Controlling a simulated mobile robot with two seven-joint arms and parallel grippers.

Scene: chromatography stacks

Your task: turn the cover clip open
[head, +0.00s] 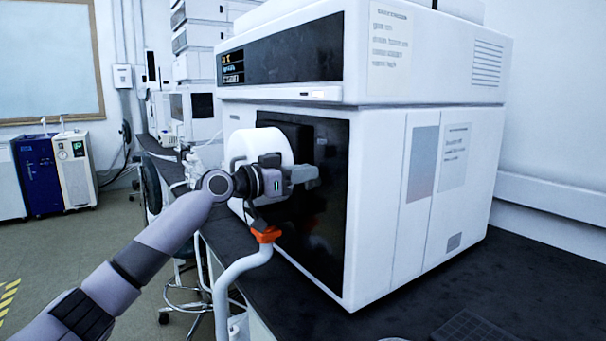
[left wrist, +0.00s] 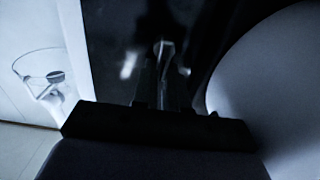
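The cover clip is not clearly made out in either view. A large white instrument (head: 385,150) has a dark glossy front panel (head: 325,215) and a round white part (head: 262,148) at its left. My left gripper (head: 310,174) is level at the panel's front, beside the round part. In the left wrist view, its dark fingers (left wrist: 165,75) lie close together before the dark panel. A narrow pale shape (left wrist: 165,48) shows at their tips; I cannot tell whether it is held or reflected. The round white part fills the right there (left wrist: 275,75). My right gripper is out of view.
A bent white pipe with an orange collar (head: 266,235) stands below my left wrist. The dark bench top (head: 470,280) is clear to the instrument's right, with a dark pad (head: 470,328) at the front. Stools and other lab units stand behind at left.

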